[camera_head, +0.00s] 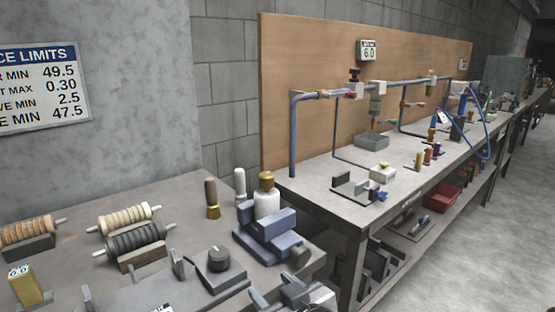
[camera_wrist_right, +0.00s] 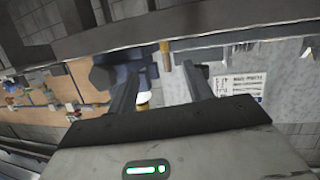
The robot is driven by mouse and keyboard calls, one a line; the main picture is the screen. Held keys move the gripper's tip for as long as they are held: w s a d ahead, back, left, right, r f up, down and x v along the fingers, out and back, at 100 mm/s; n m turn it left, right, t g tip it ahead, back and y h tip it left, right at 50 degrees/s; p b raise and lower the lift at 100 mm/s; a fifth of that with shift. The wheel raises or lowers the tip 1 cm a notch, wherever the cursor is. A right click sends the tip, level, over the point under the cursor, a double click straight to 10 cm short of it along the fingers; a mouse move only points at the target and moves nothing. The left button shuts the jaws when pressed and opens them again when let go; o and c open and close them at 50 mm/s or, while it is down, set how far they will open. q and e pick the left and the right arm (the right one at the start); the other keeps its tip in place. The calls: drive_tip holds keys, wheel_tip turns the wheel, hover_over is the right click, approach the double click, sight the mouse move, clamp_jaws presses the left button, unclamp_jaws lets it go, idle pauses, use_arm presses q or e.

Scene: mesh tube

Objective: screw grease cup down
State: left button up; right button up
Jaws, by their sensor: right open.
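A white cup with a brass cap (camera_head: 266,196) stands upright at the blue vise (camera_head: 268,238) near the right end of the near bench. It looks most like the grease cup, but I cannot be sure. My right gripper (camera_head: 298,295) shows at the bottom edge, in front of the vise and apart from it. In the right wrist view, its two dark fingers (camera_wrist_right: 158,78) are spread with nothing clearly held between them. The blue vise (camera_wrist_right: 128,72) appears behind the left finger there, partly hidden. My left gripper is not in view.
The near bench (camera_head: 75,208) holds a brass-and-wood brush (camera_head: 212,198), a white bottle (camera_head: 240,185), spring-like rollers (camera_head: 135,238) and a black knob (camera_head: 219,258). A second bench (camera_head: 315,185) with blue pipework (camera_head: 293,140) stands to the right. Open floor lies at far right.

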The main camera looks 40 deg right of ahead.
sight(269, 182)
drive_tip(key=w+d+r+m+t+h+p, duration=0.1)
drive_tip(key=d+r+m+t+h, duration=0.3)
drive_tip(key=r, duration=0.9)
drive_tip(key=shift+n+g+y, duration=0.3)
drive_tip(key=shift+n+g, duration=0.4)
drive_tip(key=p+x, duration=0.1)
drive_tip(key=x, duration=0.4)
drive_tip(key=p+x, duration=0.1)
drive_tip(key=x, duration=0.4)
drive_tip(key=d+p+x, duration=0.1)
drive_tip(key=x, duration=0.4)
drive_tip(key=shift+s+f, duration=0.15)
drive_tip(key=shift+f, duration=0.05)
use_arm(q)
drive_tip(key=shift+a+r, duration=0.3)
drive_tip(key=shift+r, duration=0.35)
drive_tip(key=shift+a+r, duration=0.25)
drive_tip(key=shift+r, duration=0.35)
use_arm(e)
drive_tip(key=shift+w+d+f, duration=0.1)
drive_tip(key=shift+w, duration=0.45)
